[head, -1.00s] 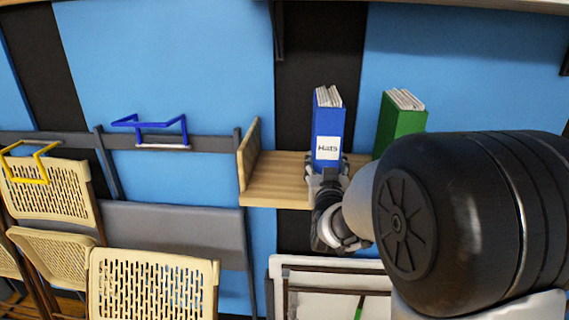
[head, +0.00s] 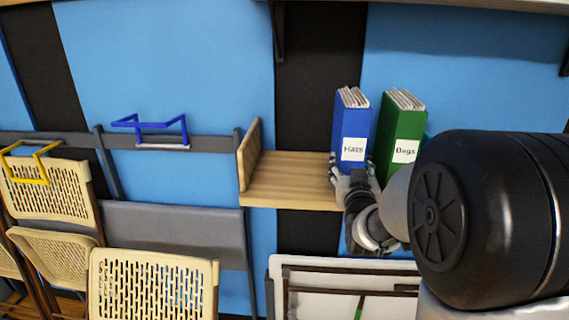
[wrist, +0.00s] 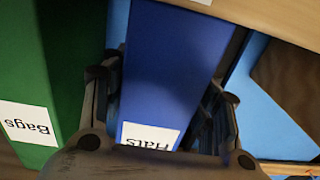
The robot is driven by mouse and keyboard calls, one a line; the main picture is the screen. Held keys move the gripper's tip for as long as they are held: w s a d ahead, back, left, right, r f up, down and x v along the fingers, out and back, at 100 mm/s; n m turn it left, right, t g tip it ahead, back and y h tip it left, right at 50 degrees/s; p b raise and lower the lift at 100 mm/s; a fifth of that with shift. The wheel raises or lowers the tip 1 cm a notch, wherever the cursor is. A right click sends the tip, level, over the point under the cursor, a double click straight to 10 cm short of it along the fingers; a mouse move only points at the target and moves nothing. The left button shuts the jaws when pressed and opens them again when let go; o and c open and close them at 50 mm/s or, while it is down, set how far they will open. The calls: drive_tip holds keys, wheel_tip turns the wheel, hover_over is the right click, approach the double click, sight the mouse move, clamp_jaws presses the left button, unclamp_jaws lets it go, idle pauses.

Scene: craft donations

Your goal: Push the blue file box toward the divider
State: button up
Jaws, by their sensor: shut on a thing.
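The blue file box (head: 351,122), with a white label reading "Hats", stands upright on the wooden shelf, full of papers. My gripper (head: 354,182) is shut on its lower front. In the wrist view, the fingers of my gripper (wrist: 162,108) lie on both sides of the blue box (wrist: 170,65). An upright wooden panel (head: 250,153) stands at the shelf's left end, well apart from the blue box; I cannot tell if it is the divider.
A green file box (head: 402,122) labelled "Bags" stands close to the right of the blue one. The wooden shelf (head: 285,180) is bare between the panel and the blue box. My arm hides the shelf's right part.

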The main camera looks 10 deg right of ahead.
drive_tip(key=shift+s+d, duration=0.2)
drive_tip(key=shift+d, duration=0.45)
drive_tip(key=shift+s+d, duration=0.25)
drive_tip(key=shift+d, duration=0.4)
drive_tip(key=shift+s+d, duration=0.2)
drive_tip(key=shift+d, duration=0.45)
drive_tip(key=o, duration=1)
